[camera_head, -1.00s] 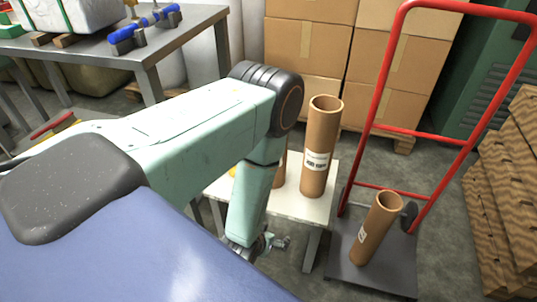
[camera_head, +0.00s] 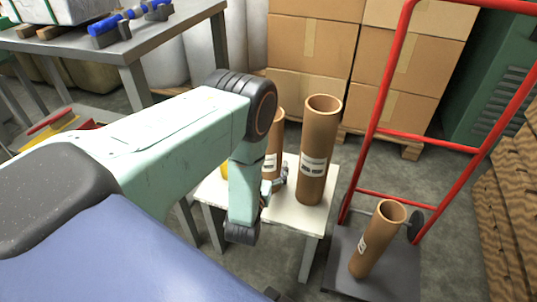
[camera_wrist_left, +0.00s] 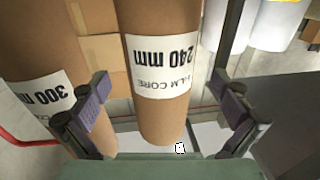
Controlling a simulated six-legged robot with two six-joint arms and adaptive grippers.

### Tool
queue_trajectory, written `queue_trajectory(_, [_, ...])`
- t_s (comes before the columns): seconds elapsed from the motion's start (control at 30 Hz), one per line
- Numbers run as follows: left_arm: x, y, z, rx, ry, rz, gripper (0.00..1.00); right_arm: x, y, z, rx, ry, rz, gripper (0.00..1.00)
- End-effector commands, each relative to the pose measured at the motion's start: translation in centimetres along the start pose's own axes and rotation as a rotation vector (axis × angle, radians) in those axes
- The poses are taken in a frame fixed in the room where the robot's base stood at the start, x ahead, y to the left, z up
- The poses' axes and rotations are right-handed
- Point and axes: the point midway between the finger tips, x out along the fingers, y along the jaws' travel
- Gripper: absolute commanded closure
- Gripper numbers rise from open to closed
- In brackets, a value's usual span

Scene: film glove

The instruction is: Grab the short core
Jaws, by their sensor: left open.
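The short core, a brown cardboard tube labelled 240 mm (camera_wrist_left: 162,70), stands in the middle of the left wrist view, its label upside down there. In the head view the short core (camera_head: 274,140) stands on a small white table, partly hidden by my left arm. My left gripper (camera_wrist_left: 162,105) is open, with one finger on each side of the short core's lower part in the picture; contact cannot be told. In the head view the left gripper (camera_head: 278,184) is at the core's lower part. A taller core labelled 300 mm (camera_wrist_left: 30,75) stands beside it, also in the head view (camera_head: 318,140).
The white table (camera_head: 290,218) holds both cores and a partly hidden yellow thing (camera_head: 224,170). Stacked cartons (camera_head: 310,45) stand behind. A grey workbench (camera_head: 160,45) is at upper left.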

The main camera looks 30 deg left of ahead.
Motion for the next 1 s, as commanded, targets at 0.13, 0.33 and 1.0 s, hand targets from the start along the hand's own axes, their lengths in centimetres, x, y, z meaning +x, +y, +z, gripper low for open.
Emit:
queue_trajectory(0.13, [2.1, 0.0, 0.2, -0.002, 0.003, -0.001, 0.00, 1.4, 0.0, 0.0, 0.000, 0.000, 0.000, 0.60])
queue_trajectory(0.33, [4.6, 0.0, 0.1, -0.002, 0.001, -0.003, 0.00, 2.3, 0.0, 0.0, 0.000, 0.000, 0.000, 0.60])
queue_trajectory(1.0, [5.2, 0.1, 0.0, 0.000, -0.002, -0.003, 0.31, 2.3, 0.0, 0.0, 0.000, 0.001, 0.000, 0.60])
